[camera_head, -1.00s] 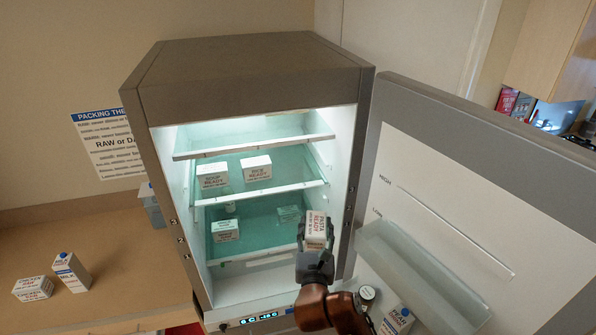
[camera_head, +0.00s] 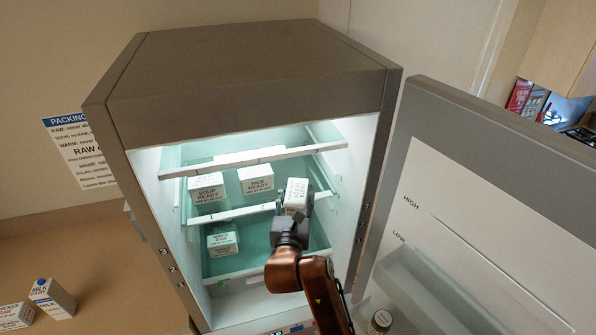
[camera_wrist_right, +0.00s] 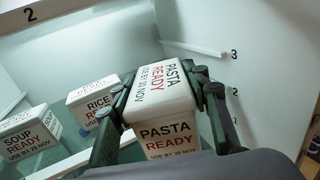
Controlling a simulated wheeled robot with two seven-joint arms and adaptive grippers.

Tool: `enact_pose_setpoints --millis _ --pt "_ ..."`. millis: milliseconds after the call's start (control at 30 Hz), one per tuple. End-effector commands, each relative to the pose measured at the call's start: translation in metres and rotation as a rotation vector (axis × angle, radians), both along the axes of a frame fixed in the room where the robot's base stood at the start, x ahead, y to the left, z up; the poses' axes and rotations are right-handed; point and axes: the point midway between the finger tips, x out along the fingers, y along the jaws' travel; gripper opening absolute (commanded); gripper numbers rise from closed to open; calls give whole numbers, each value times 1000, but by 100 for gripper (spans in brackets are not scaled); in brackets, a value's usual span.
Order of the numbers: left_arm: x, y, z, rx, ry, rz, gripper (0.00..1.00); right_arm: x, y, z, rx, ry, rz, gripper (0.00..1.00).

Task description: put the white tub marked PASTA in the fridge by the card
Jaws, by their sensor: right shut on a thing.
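The white tub marked PASTA READY (camera_head: 297,192) is between the fingers of my right gripper (camera_head: 294,212), inside the open fridge (camera_head: 245,75). It also shows in the right wrist view (camera_wrist_right: 162,95), with a finger on each side. It is at the right end of the shelf that bears the SOUP READY tub (camera_head: 207,195) and the RICE READY tub (camera_head: 256,183), to the right of both. I cannot tell whether it touches the shelf. The card (camera_head: 80,150) on the wall left of the fridge is partly cut off by the fridge. My left gripper is not in view.
Another white tub (camera_head: 222,240) stands on the lower shelf. The upper shelf (camera_head: 250,160) is close above the tubs. The fridge door (camera_head: 490,190) stands open at right, with a jar (camera_head: 380,321) low down. Cartons, including MILK (camera_head: 52,298), stand on the counter at left.

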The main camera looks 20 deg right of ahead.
Motion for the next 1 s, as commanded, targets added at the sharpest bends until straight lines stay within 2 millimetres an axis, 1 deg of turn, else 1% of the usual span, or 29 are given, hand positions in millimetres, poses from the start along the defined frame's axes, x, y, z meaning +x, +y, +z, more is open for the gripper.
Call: enact_pose_setpoints --millis 67,167,400,467,600,700,800,867,967,1000 --pt "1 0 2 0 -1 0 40 6 -2 2 -1 -3 0 3" --pt "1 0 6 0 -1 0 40 25 -9 3 -5 -2 0 3" --pt "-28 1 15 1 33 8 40 83 -27 4 -4 -2 4 3" --pt "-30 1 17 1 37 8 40 98 -32 4 -5 -2 5 3" --pt "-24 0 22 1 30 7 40 129 -45 3 -3 -2 3 3" --pt "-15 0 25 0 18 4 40 145 -52 3 -2 -2 3 3" --pt "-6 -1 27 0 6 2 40 155 -55 2 -1 -4 4 3" --pt "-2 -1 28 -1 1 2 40 158 -58 1 0 -3 3 3" --pt "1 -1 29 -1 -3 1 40 167 -62 2 -1 -4 2 3" --pt "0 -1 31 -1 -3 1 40 170 -63 -2 -3 -1 2 3"
